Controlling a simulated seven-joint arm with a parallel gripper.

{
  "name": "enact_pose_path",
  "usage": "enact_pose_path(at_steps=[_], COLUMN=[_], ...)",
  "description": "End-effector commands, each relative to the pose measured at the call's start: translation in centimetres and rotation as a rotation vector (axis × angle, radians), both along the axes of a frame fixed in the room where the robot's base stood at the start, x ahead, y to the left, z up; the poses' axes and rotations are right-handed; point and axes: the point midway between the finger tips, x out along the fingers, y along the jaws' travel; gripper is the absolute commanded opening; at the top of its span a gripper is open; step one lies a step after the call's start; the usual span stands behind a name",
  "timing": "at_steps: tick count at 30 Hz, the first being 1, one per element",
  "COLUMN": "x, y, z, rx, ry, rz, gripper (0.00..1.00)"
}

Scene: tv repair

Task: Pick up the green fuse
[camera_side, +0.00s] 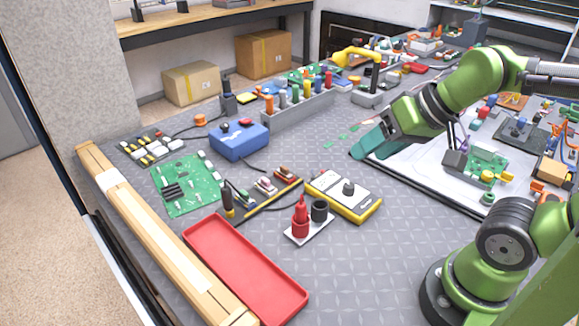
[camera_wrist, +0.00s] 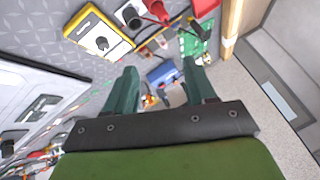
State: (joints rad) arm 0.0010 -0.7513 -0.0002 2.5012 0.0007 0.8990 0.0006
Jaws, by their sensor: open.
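My gripper (camera_side: 370,144) hangs above the right part of the bench, its teal fingers pointing down and left. In the wrist view my gripper (camera_wrist: 160,67) has its two fingers wide apart with nothing held between them. In the side view a grey rack (camera_side: 290,117) holds a row of several coloured upright cylinders. In the wrist view the green fuse cannot be made out.
A blue box (camera_side: 239,141) stands left of the rack; it also shows between my fingers in the wrist view (camera_wrist: 162,73). A yellow meter (camera_side: 343,194), a red tray (camera_side: 245,272) and a green circuit board (camera_side: 188,185) lie nearer. Bare bench (camera_side: 300,155) lies between the rack and meter.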

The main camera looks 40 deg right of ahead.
Motion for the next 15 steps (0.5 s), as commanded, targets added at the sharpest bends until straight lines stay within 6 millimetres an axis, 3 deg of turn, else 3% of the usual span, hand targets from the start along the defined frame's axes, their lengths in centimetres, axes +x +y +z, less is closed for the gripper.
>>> enact_pose_path(at_steps=[3,5,15], x=[0.0,0.01,0.15], y=[0.02,0.01,0.32], z=[0.01,0.01,-0.73], rx=[0.0,0.0,0.0], ry=[0.001,0.001,0.032], rz=[0.001,0.001,0.014], gripper=[0.55,0.49,0.49])
